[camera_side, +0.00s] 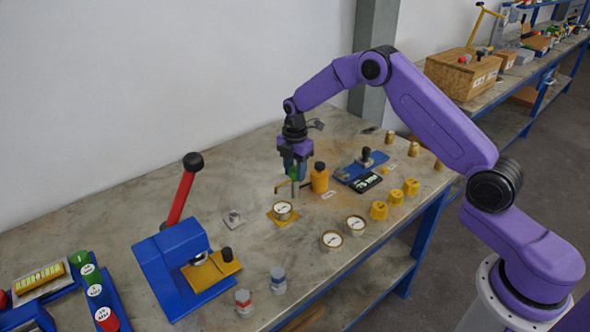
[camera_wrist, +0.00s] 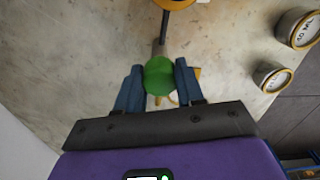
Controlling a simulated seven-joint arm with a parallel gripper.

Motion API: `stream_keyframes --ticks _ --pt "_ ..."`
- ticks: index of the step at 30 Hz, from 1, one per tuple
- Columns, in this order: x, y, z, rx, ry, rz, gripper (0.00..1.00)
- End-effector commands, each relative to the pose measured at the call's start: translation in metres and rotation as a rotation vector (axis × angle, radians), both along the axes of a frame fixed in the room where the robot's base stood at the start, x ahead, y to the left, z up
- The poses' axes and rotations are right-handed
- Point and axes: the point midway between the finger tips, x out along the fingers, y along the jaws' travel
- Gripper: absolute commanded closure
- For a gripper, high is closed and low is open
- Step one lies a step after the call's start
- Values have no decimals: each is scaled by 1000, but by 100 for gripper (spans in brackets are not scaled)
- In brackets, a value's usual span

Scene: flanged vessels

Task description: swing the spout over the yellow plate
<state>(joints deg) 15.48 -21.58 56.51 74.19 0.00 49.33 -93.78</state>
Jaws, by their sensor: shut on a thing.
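My gripper (camera_side: 294,176) is shut on a green knob (camera_wrist: 159,76), with one finger on each side of it. A grey rod (camera_wrist: 163,32) runs from the knob to the orange vessel (camera_side: 319,178), which stands upright with a black cap. A thin yellowish spout (camera_side: 281,187) sticks out left of the gripper in the side view; the fingers hide part of it. The yellow plate (camera_side: 270,215) lies in front of the spout, apart from its tip in the picture. A round cup with a white top (camera_side: 282,210) sits on the plate. In the wrist view, the knob partly hides something yellow.
Two more white-topped cups (camera_side: 332,240) (camera_side: 355,224) stand in front. Yellow weights (camera_side: 379,210) and a blue base (camera_side: 362,165) with a black knob are to the right. A blue press (camera_side: 175,265) with a red lever stands at the front left. Bare table lies left of the gripper.

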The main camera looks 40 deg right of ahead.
Motion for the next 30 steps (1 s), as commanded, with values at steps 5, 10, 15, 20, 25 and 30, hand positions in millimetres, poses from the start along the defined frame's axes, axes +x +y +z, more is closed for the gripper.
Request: stream_keyframes --ticks 5,10,15,20,25,30 --pt "0 0 1 0 -1 162 100" --pt "0 0 1 0 -1 301 100" --pt "0 0 1 0 -1 410 100" --pt "0 0 1 -1 -1 482 100" --pt "0 -1 1 0 -2 524 100" --pt "1 -1 1 0 -2 541 100"
